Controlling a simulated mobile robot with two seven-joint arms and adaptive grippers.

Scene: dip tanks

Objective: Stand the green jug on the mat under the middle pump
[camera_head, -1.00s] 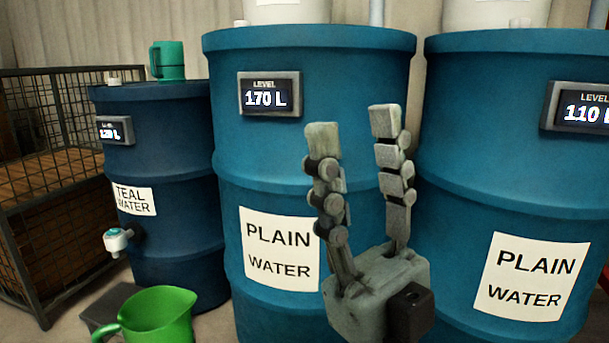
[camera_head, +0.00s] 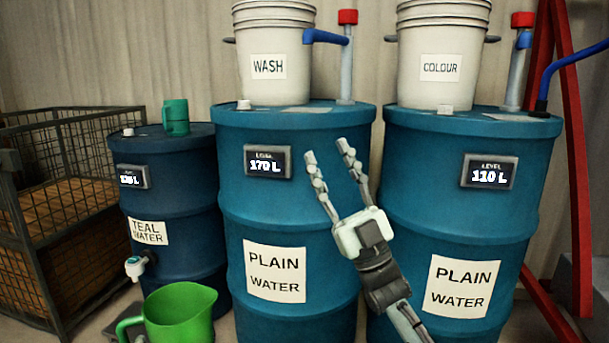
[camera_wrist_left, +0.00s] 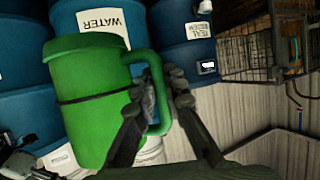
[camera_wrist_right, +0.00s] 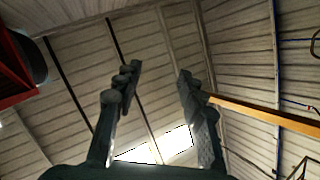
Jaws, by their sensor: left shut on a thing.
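The green jug (camera_head: 182,315) shows at the lower left of the head view, in front of the drums, its bottom cut off. In the left wrist view the jug (camera_wrist_left: 90,100) fills the left half, and my left gripper (camera_wrist_left: 162,88) is shut on its handle. The pump (camera_head: 346,60) on the middle drum has a red cap and a blue spout pointing left. A pale flat mat (camera_head: 308,110) lies on that drum's top below the spout. My right gripper (camera_head: 329,155) is raised in front of the middle drum, open and empty; it also shows in the right wrist view (camera_wrist_right: 158,75).
A white WASH bucket (camera_head: 272,65) stands on the middle drum (camera_head: 290,215), left of the pump. The right drum (camera_head: 455,215) holds a COLOUR bucket (camera_head: 440,68). A dark-green mug (camera_head: 176,118) stands on the TEAL WATER drum (camera_head: 170,190). A mesh cage (camera_head: 60,200) stands left.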

